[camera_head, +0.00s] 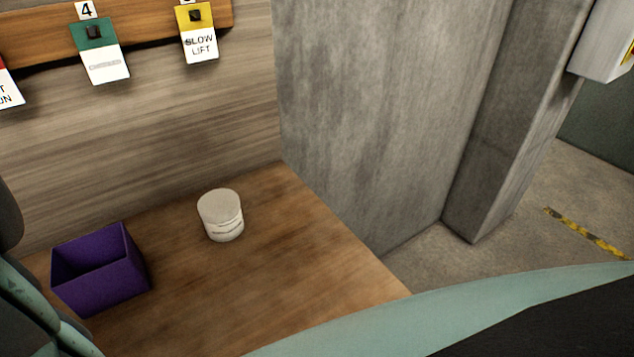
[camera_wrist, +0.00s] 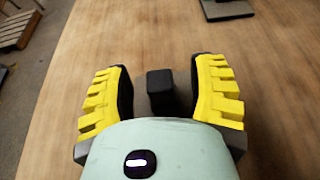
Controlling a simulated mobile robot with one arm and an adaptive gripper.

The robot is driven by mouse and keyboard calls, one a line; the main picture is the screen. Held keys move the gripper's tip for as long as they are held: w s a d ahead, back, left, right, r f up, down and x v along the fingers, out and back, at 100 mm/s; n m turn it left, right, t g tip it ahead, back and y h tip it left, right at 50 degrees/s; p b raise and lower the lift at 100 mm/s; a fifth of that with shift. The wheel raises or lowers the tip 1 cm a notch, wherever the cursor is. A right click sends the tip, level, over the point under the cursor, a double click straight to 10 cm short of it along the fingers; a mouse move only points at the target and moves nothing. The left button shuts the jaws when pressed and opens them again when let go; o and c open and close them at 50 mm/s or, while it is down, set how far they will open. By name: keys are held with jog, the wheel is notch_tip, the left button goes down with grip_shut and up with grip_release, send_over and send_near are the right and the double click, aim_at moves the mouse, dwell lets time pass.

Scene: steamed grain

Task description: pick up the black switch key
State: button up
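In the wrist view, a small black block (camera_wrist: 160,84), which looks like the black switch key, sits on the wooden table between my gripper's fingers. My gripper (camera_wrist: 160,88) has yellow ridged fingers with black inner pads. It is open, with a gap visible on each side of the block. I cannot tell the exact height of the fingers over the table. The block's lower end is partly hidden behind the gripper's pale green body. In the head view, neither the block nor my fingers show.
In the head view, a purple open box (camera_head: 100,273) and a white round container (camera_head: 221,216) stand on the wooden table (camera_head: 290,270). Green (camera_head: 98,50) and yellow (camera_head: 198,35) tags hang on the wall board. A dark object (camera_wrist: 226,9) shows at the wrist view's top.

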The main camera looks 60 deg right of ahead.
grip_shut()
dwell(0.4)
jog(key=shift+r, duration=0.1)
